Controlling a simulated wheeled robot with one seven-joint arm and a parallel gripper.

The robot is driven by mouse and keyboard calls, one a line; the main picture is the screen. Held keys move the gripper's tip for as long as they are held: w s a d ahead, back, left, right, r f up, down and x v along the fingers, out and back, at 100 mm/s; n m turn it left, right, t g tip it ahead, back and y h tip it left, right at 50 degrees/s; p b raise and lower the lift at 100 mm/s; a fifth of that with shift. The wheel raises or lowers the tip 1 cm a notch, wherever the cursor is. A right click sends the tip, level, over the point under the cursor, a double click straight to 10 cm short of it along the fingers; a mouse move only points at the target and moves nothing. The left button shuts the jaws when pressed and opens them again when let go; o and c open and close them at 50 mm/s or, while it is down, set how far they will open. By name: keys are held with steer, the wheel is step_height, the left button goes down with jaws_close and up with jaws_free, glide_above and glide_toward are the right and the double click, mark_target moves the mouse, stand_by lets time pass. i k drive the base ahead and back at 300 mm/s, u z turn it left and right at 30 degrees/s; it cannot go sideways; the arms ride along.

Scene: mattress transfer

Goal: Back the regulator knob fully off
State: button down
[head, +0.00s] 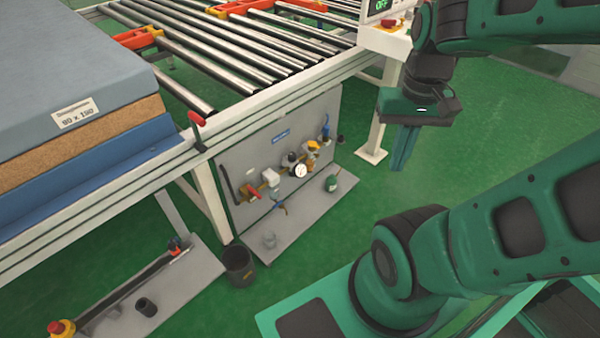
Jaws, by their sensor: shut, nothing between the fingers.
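A pneumatic panel (232,165) hangs below the roller conveyor. On it sits a white round gauge (300,171) with a small dark part (292,158) just above it that looks like the regulator knob; it is too small to tell its setting. My gripper (400,166) hangs with its green fingers pointing down, to the right of the panel and apart from it. Its fingers are shut and empty.
A red-handled valve (251,192), a white block (271,177) and a yellow part (313,146) share the panel. A grey shelf (300,222) juts out below, with a green bottle (331,183). A white conveyor leg (377,130) stands between panel and gripper.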

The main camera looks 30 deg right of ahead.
mark_target(291, 156)
steer(key=k, duration=1.3)
steer(key=u, duration=0.25)
steer(key=i, duration=1.75)
steer(key=z, duration=0.35)
